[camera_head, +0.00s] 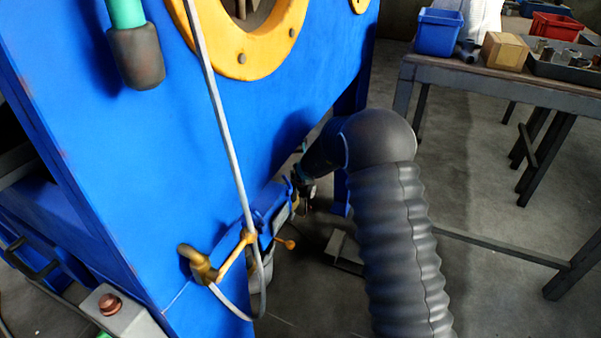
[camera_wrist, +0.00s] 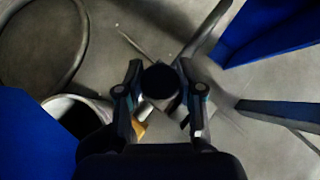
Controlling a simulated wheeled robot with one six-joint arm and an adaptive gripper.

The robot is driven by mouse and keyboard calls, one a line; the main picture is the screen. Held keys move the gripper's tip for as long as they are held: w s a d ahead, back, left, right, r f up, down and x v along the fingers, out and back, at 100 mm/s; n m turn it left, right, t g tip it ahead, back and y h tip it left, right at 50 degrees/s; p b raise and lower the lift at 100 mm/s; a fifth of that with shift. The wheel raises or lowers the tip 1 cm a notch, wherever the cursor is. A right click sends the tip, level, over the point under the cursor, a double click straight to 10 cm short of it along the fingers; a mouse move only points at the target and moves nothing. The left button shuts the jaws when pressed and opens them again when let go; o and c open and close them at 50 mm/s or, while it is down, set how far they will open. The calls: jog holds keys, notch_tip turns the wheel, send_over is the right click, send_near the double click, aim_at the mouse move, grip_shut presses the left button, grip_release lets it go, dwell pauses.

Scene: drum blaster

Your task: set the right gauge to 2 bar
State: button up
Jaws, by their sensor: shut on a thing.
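My gripper (camera_wrist: 160,95) is shut on a dark round knob-like piece (camera_wrist: 160,80), which shows between the two fingers in the wrist view. In the head view my gripper (camera_head: 301,178) is low beside the lower edge of the blue machine (camera_head: 150,200), largely hidden by my own black arm. Small metal fittings sit just below it. I cannot make out a gauge face, needle or number in either view, so the pressure cannot be read.
A brass fitting (camera_head: 199,265) and a grey hose (camera_head: 222,115) are on the machine's front, left of my gripper. An orange-tipped lever (camera_head: 286,244) sticks out below. A workbench (camera_head: 450,72) with bins stands at the upper right. Bare concrete floor lies between.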

jog(key=shift+r+n+p, duration=0.3)
jog(key=shift+p, duration=0.8)
jog(key=n+y+p, duration=0.1)
jog(key=p, duration=0.2)
jog(key=shift+r+g, duration=0.1)
jog(key=shift+g, duration=0.2)
jog(key=n+p, duration=0.1)
jog(key=p, duration=0.1)
jog(key=shift+y+p, duration=0.3)
jog(key=shift+y, duration=0.1)
jog(key=shift+f+n+g+y+p, duration=0.25)
jog(key=shift+n+g+y+p, duration=0.2)
jog(key=shift+n+p, duration=0.5)
jog(key=shift+f+n+g+y, duration=0.15)
jog(key=shift+n+g+y, duration=0.2)
jog(key=shift+n, duration=0.3)
jog(key=o, duration=1.2)
jog(key=shift+c, duration=0.2)
